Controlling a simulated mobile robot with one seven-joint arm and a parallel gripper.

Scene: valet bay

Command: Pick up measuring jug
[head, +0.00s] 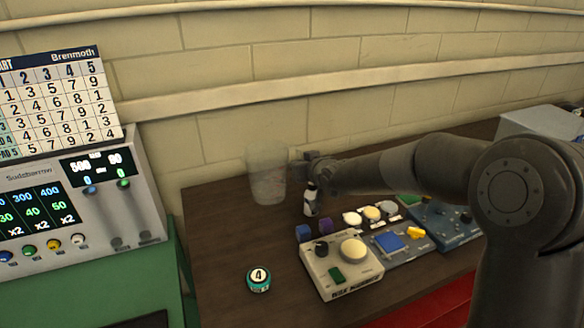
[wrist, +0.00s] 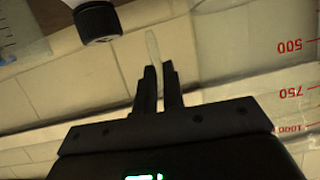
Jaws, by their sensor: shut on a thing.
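The measuring jug (head: 266,176) is clear and looks upright near the back wall, above the dark table. I cannot tell whether its base touches the table. In the wrist view the jug (wrist: 250,60) fills the right side, with red marks that read upside down. My gripper (head: 303,162) is at the jug's right side in the head view. In the wrist view my gripper (wrist: 160,75) is shut on a thin pale strip, which looks like the jug's handle.
A small white bottle with a black cap (head: 311,199) stands just below my gripper. A grey control box (head: 340,268), coloured blocks, discs and blue trays lie to the right. A round tin marked 4 (head: 259,280) sits at front left. The table (head: 225,235) is bare at left.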

